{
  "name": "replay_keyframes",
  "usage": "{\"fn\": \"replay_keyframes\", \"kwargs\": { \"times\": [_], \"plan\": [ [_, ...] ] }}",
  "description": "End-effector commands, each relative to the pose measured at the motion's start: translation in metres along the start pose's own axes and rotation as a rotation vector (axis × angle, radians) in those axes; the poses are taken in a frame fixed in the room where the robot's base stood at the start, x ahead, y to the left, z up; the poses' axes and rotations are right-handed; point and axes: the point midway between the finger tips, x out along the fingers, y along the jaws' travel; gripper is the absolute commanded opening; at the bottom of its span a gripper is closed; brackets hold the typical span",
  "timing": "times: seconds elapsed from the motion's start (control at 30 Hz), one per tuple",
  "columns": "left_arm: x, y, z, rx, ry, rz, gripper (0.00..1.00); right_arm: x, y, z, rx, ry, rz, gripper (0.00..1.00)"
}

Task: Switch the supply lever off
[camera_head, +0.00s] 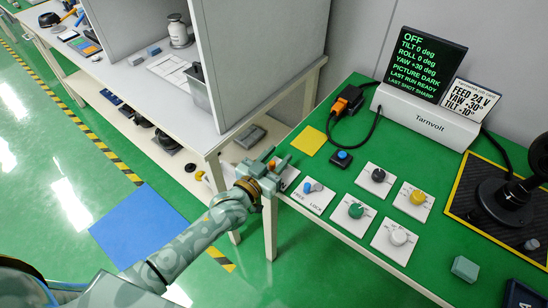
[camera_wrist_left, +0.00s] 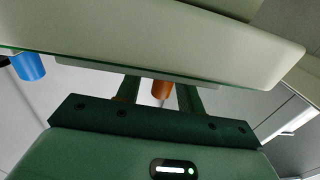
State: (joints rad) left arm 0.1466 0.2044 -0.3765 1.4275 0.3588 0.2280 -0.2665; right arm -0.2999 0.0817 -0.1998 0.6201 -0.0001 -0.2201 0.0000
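The supply lever shows as an orange handle (camera_head: 272,165) on a plate at the near left edge of the green table, mostly covered by my gripper. My left gripper (camera_head: 279,162) is over it, fingers toward the plate. In the left wrist view the orange handle (camera_wrist_left: 162,88) stands between the two fingers (camera_wrist_left: 160,95), with a gap on each side. The gripper is open around it. The lever's label is hidden. The dark display (camera_head: 424,65) reads OFF, yaw +30 deg, picture dark. My right gripper is in neither view.
A blue-tipped FREE/LOCK lever (camera_head: 313,187) sits just right of the gripper; its blue handle (camera_wrist_left: 28,66) shows in the wrist view. Several knob plates, such as the green knob (camera_head: 356,211), lie farther right. A white bench (camera_head: 120,82) with a grey partition stands at left.

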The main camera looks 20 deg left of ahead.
Motion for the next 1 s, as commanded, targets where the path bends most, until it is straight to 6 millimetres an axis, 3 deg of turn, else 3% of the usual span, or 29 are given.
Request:
{"fn": "replay_keyframes", "kwargs": {
  "times": [0.17, 0.5, 0.7, 1.0],
  "plan": [
    [-0.015, 0.000, -0.001, 0.002, -0.002, 0.000, 0.38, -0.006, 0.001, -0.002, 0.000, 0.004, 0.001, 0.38],
    [-0.103, 0.000, -0.002, 0.001, -0.002, 0.000, 0.38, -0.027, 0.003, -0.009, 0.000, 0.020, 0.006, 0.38],
    [-0.145, 0.000, -0.001, 0.001, -0.002, 0.001, 0.38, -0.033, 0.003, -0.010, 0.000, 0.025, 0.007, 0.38],
    [-0.164, 0.000, 0.000, 0.000, 0.000, 0.000, 0.38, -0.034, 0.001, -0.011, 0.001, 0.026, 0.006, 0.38]
  ]
}}
